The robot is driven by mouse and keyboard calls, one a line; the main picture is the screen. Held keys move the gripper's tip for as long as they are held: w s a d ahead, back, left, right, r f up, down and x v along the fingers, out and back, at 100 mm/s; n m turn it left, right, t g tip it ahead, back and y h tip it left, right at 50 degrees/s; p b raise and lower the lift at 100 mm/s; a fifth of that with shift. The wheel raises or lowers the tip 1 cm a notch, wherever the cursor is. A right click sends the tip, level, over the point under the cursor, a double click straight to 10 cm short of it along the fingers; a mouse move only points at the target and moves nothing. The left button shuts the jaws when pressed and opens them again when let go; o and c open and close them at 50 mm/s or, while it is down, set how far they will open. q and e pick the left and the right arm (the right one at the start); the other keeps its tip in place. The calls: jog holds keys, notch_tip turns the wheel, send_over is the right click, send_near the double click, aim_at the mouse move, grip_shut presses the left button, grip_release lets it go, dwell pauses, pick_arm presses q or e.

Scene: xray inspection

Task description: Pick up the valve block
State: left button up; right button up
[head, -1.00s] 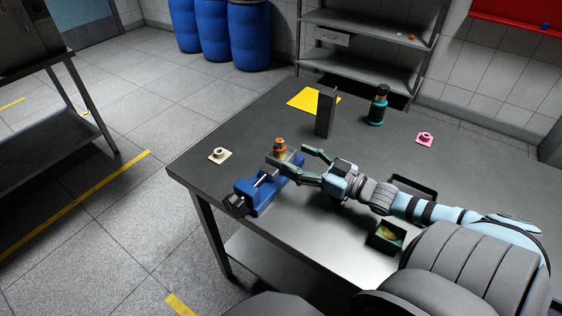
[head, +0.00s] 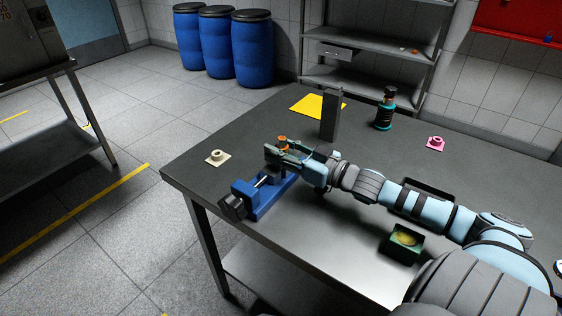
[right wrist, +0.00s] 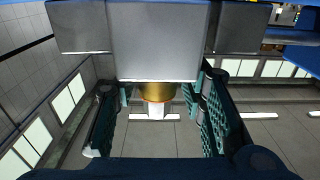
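The valve block shows in the head view as an orange-topped part (head: 283,139) at the blue vise (head: 268,198). In the right wrist view it appears as a pale grey block (right wrist: 158,42) with a brass, orange-ringed fitting (right wrist: 157,91), between two darker grey vise jaws. My right gripper (head: 275,150) is at the fitting, with one finger on each side. In the right wrist view, the fingers (right wrist: 158,110) are apart, with gaps seen beside the fitting. The block's lower body is hidden in the head view. My left gripper is not in view.
A tall grey post (head: 330,115) stands close behind my right gripper, before a yellow sheet (head: 308,104). A dark bottle (head: 384,112), a pink part (head: 435,143), a cream part (head: 217,157) and a green box (head: 404,241) are on the table.

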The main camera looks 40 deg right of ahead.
grip_shut()
jog(key=shift+r, duration=0.15)
notch_tip(320, 180, up, 20)
jog(key=p, duration=2)
jog(key=s+a+n+y, duration=0.1)
jog(key=s+a, duration=0.5)
jog(key=a, duration=0.3)
jog(key=s+a+f+n+g+y, duration=0.1)
jog(key=s+a+y, duration=0.1)
jog(key=s+a, duration=0.5)
jog(key=a, duration=0.3)
jog(key=shift+f+y+b, duration=0.25)
jog(key=shift+y+b, duration=0.05)
jog(key=shift+b, duration=0.05)
